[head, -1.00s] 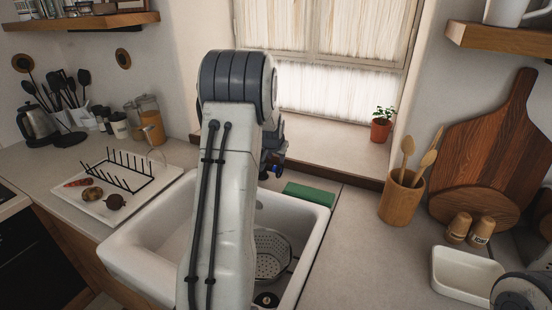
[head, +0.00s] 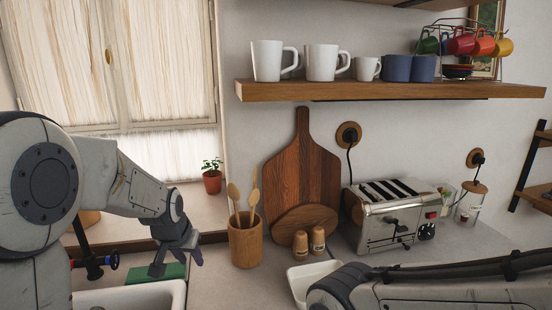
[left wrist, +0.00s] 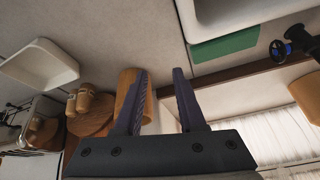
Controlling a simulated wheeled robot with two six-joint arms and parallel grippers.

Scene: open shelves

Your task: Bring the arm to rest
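My left arm comes in from the left in the head view, with its gripper (head: 178,262) above the counter near the sink's right end. In the left wrist view the two fingers of my left gripper (left wrist: 158,95) stand apart with nothing between them. The wooden utensil pot (head: 246,243) is to the right of this gripper in the head view, apart from it. My right arm shows at the bottom right of the head view as a dark and white link; its gripper is outside the frames.
A sink (head: 140,297) and green sponge (head: 160,274) lie beneath the left gripper. A white dish (head: 302,278), two shakers (head: 309,243), cutting boards (head: 302,165) and a toaster (head: 385,215) stand to the right. A wooden shelf (head: 390,91) with mugs hangs above.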

